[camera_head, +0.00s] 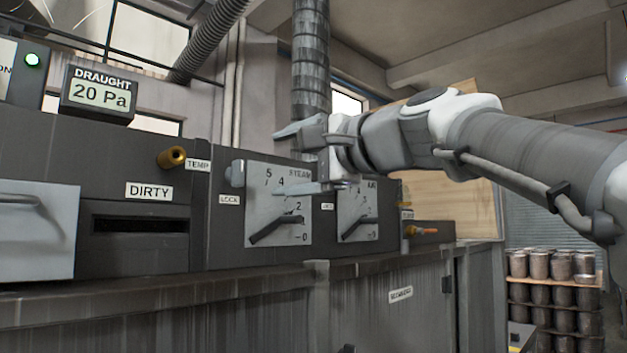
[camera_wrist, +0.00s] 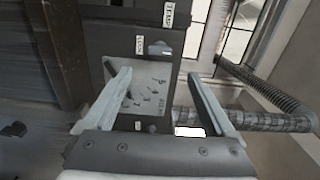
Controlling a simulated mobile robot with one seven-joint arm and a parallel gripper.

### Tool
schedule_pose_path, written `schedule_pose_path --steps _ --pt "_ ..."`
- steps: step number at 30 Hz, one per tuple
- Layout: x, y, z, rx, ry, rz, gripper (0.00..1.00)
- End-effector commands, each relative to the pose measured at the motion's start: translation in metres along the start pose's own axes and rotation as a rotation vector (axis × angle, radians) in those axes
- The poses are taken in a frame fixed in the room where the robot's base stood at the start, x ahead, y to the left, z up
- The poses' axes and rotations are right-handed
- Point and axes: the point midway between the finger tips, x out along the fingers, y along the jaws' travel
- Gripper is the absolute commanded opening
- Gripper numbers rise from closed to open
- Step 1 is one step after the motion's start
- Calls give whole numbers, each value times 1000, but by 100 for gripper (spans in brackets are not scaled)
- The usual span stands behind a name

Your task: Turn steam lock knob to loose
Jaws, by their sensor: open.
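The steam lock knob (camera_head: 236,173) is a small grey knob at the upper left corner of the white steam dial plate (camera_head: 263,208), above a "LOCK" label (camera_head: 229,200). In the wrist view the knob (camera_wrist: 159,48) shows beyond the fingertips, beside the lock label (camera_wrist: 139,45). My gripper (camera_head: 270,161) is open and empty in front of the steam dial, to the right of the knob and apart from it. Its two fingers point left in the head view, one above the other. The wrist view also shows my gripper (camera_wrist: 157,75) with fingers wide apart. The knob's exact setting cannot be told.
A dark pointer lever (camera_head: 276,229) sits on the steam dial, and a second dial plate (camera_head: 357,211) stands to its right. A brass knob (camera_head: 172,157) sticks out at the left above the "DIRTY" slot (camera_head: 140,225). A counter ledge (camera_head: 160,283) runs below.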

Motion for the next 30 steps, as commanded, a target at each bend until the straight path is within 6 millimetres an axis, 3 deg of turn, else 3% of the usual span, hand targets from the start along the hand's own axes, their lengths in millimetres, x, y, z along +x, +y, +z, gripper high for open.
schedule_pose_path --steps 3,9,30 --pt "-26 1 0 -1 2 -1 90" --pt "-50 0 0 -1 0 0 90" --pt "-56 4 -1 -7 5 12 90"
